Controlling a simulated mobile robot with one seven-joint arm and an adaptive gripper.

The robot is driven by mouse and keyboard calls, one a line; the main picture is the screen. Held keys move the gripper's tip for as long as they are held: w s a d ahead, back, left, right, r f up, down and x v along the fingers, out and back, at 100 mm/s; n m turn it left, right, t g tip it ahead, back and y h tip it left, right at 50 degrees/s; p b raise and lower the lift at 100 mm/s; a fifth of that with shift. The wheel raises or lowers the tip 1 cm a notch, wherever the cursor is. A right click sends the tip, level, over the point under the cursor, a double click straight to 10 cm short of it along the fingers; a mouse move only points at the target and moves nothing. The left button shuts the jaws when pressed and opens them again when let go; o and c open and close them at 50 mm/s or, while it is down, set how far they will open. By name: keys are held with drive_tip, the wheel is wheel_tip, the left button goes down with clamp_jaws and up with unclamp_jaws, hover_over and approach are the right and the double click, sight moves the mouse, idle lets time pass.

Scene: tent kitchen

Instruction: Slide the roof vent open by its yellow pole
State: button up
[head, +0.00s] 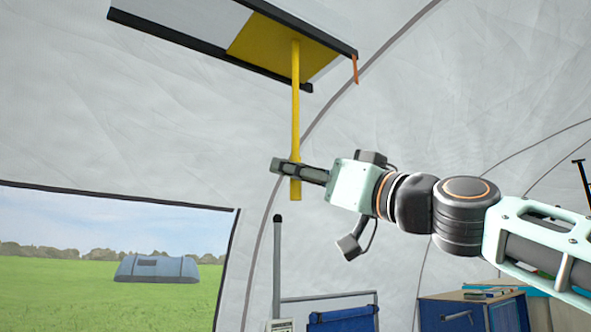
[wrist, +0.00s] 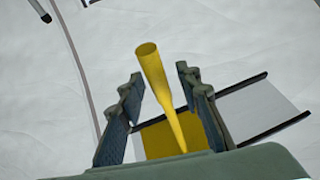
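The yellow pole (head: 295,110) hangs down from the yellow panel (head: 262,42) of the roof vent. The panel sits between two dark rails (head: 165,32), with pale area along the track to its left. My gripper (head: 281,166) is level near the lower end of the pole. In the wrist view the pole (wrist: 152,66) stands between the two fingers (wrist: 160,76), with a visible gap on each side. The fingers are open around it. The panel (wrist: 172,136) and rails also show behind the fingers.
An orange strap (head: 355,69) hangs at the right end of the vent. Below are a blue folding chair (head: 342,319) and a blue cabinet (head: 470,312). A window (head: 110,245) at left shows grass outside. The space left of my gripper looks clear.

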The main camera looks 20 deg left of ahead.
drive_tip(key=shift+c, duration=0.4)
clamp_jaws()
